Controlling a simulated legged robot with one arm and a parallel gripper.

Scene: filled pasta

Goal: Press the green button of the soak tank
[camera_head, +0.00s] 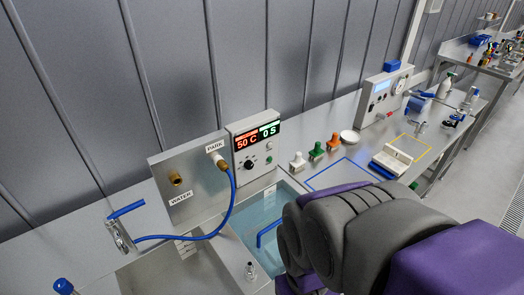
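The soak tank (262,213) is a sunken basin of clear bluish water in the steel bench, left of my arm. Behind it stands a grey control box (256,145) with a display (256,135) reading 50 C in red and 0 S in green. Below the display are a black knob (248,164) and small buttons; a small greenish button (268,159) seems to sit right of the knob, though it is tiny here. My purple and grey arm fills the lower right and hides part of the tank. My gripper cannot be made out in this view.
Left of the tank are a steel sink (190,270), a blue hose (185,237) and fittings labelled WATER and PARK. A blue hooked handle (267,234) shows at the tank. White, green and orange pegs (316,152) and another instrument box (384,95) stand to the right.

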